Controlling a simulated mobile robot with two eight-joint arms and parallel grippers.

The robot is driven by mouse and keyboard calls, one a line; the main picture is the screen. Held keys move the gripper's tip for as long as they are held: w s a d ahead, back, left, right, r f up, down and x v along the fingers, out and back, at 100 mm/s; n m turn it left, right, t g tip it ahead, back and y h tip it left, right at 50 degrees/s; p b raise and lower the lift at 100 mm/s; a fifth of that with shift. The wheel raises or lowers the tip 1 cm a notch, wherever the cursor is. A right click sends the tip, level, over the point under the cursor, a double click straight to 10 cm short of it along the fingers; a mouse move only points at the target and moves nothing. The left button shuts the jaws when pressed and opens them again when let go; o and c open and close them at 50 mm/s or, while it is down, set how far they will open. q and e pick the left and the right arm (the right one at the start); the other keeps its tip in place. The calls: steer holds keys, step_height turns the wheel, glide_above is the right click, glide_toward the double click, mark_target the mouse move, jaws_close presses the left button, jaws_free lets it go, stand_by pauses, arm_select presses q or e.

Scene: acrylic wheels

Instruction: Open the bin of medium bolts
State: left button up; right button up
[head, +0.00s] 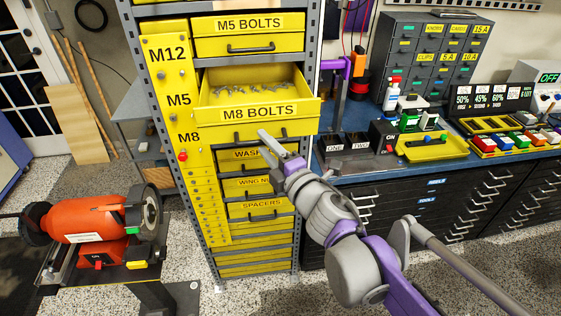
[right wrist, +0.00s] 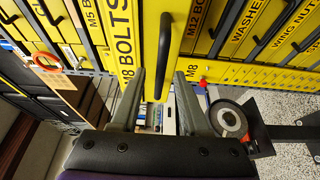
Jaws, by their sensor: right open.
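The yellow M8 bolts drawer (head: 295,110) is pulled out of the tall cabinet in the head view, its tray showing grey bolts (head: 255,87). Its label and black handle (right wrist: 163,50) show in the right wrist view. My right gripper (head: 270,142) is just in front of and below the drawer front. In the right wrist view the gripper (right wrist: 160,75) is open, its fingers apart on both sides of the handle's end and not closed on it. My left gripper is not in view.
The M5 bolts drawer (head: 247,47) above is shut; the washers drawer (head: 250,153) and others below are shut. A blue-topped workbench (head: 365,170) with trays stands to the right. An orange bench grinder (head: 95,218) stands at lower left. Speckled floor is open in front.

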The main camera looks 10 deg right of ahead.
steer(key=v, duration=0.8)
steer(key=shift+s+b, duration=0.35)
steer(key=shift+d, duration=0.1)
steer(key=s+d+f+m+g+h, duration=0.25)
steer(key=d+f+m+h, duration=0.55)
steer(key=d+f+m, duration=0.4)
steer(key=s+a+f+m+g+y, duration=0.1)
steer(key=s+a+f+m+g, duration=0.1)
steer(key=s+f+m+g, duration=0.2)
steer(key=s+a+f+m+g, duration=0.2)
steer(key=s+f+m+g, duration=0.3)
steer(key=s+f, duration=0.4)
step_height(320, 180, down, 2)
steer(key=shift+s+a+m+y, duration=0.25)
steer(key=shift+m+y, duration=0.15)
steer(key=shift+m, duration=0.1)
